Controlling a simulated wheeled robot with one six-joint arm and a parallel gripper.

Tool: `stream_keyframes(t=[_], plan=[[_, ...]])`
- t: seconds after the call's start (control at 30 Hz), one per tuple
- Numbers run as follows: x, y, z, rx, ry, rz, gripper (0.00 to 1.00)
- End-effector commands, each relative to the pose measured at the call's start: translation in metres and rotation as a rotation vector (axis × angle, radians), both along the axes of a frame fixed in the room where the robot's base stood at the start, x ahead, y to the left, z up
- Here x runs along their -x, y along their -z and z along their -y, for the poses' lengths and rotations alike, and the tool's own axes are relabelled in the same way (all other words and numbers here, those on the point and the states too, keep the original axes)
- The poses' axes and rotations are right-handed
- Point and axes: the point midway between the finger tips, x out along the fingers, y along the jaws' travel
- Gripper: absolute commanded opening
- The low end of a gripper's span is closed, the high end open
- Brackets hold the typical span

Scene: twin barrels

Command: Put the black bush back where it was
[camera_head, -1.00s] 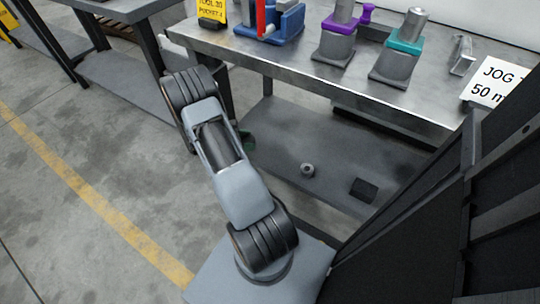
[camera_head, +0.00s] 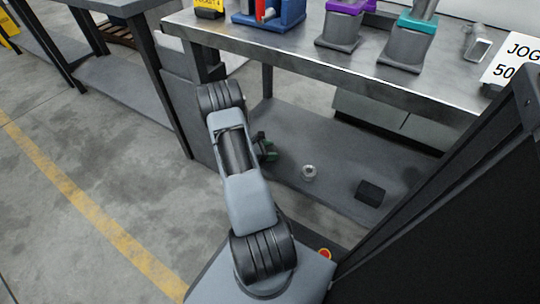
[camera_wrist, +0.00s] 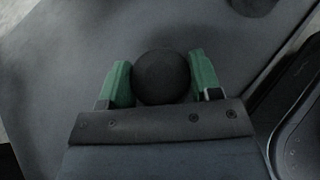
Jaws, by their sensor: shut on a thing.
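The black bush (camera_wrist: 162,77) is a dark round piece, seen end-on in the wrist view. It sits between the two green fingers of my gripper (camera_wrist: 161,84), which is shut on it. In the head view, my gripper (camera_head: 266,148) shows as a small green and dark shape beside my forearm, near the lower shelf (camera_head: 330,150) of the workbench. The bush cannot be made out there. How high it is above the shelf is not clear.
A silver ring (camera_head: 309,171) and a black block (camera_head: 370,192) are on the lower shelf. The bench top (camera_head: 360,68) above holds a blue holder (camera_head: 270,18), a purple-collared piece (camera_head: 340,28), a teal-collared piece (camera_head: 408,45) and a white sign (camera_head: 512,62). Bench legs stand at the left.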

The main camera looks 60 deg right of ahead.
Motion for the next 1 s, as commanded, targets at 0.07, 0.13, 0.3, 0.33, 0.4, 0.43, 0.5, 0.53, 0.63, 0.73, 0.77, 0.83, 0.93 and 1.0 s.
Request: stream_keyframes(t=[0.07, 0.13, 0.3, 0.33, 0.4, 0.43, 0.5, 0.53, 0.63, 0.73, 0.77, 0.83, 0.93, 1.0], plan=[[-0.0005, 0.0140, 0.0002, 0.002, -0.001, 0.000, 0.18], [-0.0007, 0.0143, 0.0003, 0.002, 0.000, 0.001, 0.18], [-0.0006, 0.0120, 0.0003, 0.002, 0.000, 0.001, 0.18], [-0.0007, 0.0121, 0.0002, 0.002, 0.000, 0.001, 0.18], [-0.0006, 0.0133, 0.0002, 0.002, 0.000, 0.001, 0.18], [-0.0006, 0.0143, 0.0002, 0.002, 0.000, 0.001, 0.18], [-0.0005, 0.0169, 0.0002, 0.002, 0.000, 0.001, 0.18], [-0.0006, 0.0179, 0.0002, 0.002, 0.000, 0.001, 0.18], [-0.0004, 0.0183, -0.0001, 0.000, 0.000, 0.001, 0.64], [-0.0003, 0.0187, -0.0004, -0.002, 0.000, 0.001, 0.73], [-0.0002, 0.0189, -0.0004, -0.002, 0.000, 0.001, 0.76], [-0.0002, 0.0191, -0.0006, -0.002, 0.000, 0.001, 0.83], [-0.0001, 0.0195, -0.0009, -0.002, 0.000, 0.001, 0.84], [0.0001, 0.0198, -0.0010, -0.003, -0.001, 0.001, 0.84]])
